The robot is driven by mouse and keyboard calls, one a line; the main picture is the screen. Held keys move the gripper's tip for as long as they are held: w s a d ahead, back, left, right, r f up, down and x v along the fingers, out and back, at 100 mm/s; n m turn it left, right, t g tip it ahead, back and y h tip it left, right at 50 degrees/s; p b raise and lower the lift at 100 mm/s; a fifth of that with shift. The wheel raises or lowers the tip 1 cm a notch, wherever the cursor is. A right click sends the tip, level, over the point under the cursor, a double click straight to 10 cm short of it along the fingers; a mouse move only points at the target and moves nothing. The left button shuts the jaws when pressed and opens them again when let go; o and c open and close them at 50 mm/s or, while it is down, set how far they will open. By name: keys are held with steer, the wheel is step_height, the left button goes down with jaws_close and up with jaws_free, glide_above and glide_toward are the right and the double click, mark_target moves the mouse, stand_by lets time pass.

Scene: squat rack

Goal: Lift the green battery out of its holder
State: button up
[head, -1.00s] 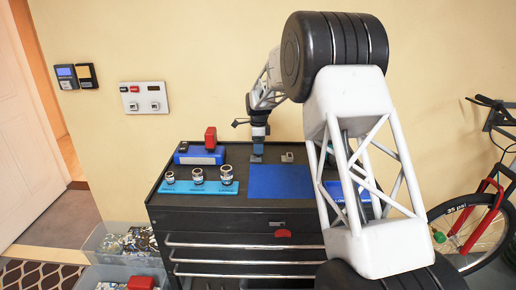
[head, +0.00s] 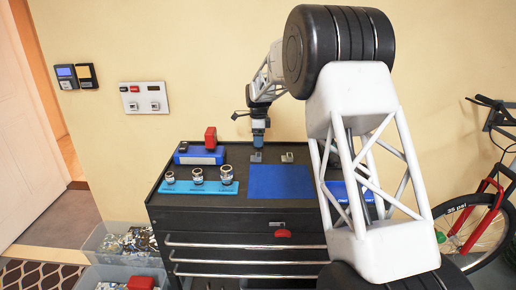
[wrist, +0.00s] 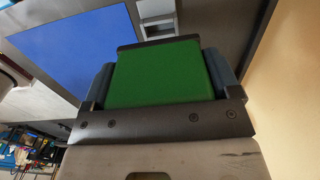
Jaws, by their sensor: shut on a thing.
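The green battery (wrist: 160,75) fills the space between the two blue-grey fingers of my gripper (wrist: 160,85) in the wrist view. My gripper is shut on it. In the head view my gripper (head: 258,143) points down just above a small grey holder (head: 257,157) on the black tool chest top. The battery cannot be made out there, so the exact gap to the holder is unclear. A second grey holder (head: 287,157) stands to the right; a grey bracket (wrist: 157,18) also shows beyond the battery in the wrist view.
A blue mat (head: 280,182) lies in front of the holders. Sockets stand on a light blue strip (head: 200,188) at the left, with a blue case (head: 199,156) and red object (head: 210,138) behind. The wall is close behind the chest (head: 240,222).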

steer(key=shift+r, duration=2.85)
